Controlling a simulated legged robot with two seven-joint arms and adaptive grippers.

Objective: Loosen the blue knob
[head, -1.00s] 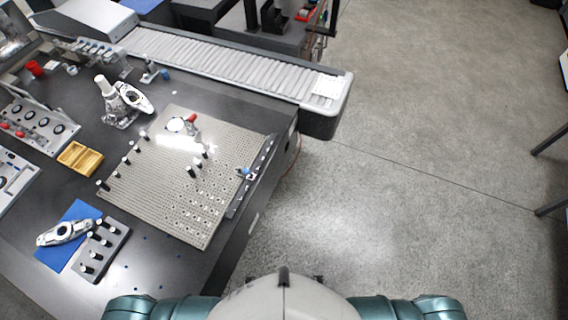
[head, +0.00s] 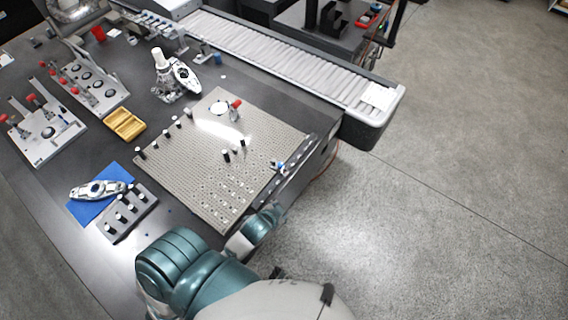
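A small blue knob (head: 279,166) sits on the dark rail (head: 290,172) along the right edge of the perforated plate (head: 215,190). A second blue knob-like part (head: 217,58) stands on a small fixture by the conveyor. The frames do not show which one the task means. My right gripper is not in view.
Black posts and a red-handled part (head: 235,108) stand on the plate. A white casting (head: 170,80), a yellow tray (head: 124,124), a blue mat (head: 85,208) and a post block (head: 128,212) lie on the dark table. A roller conveyor (head: 290,55) runs behind. The floor at right is clear.

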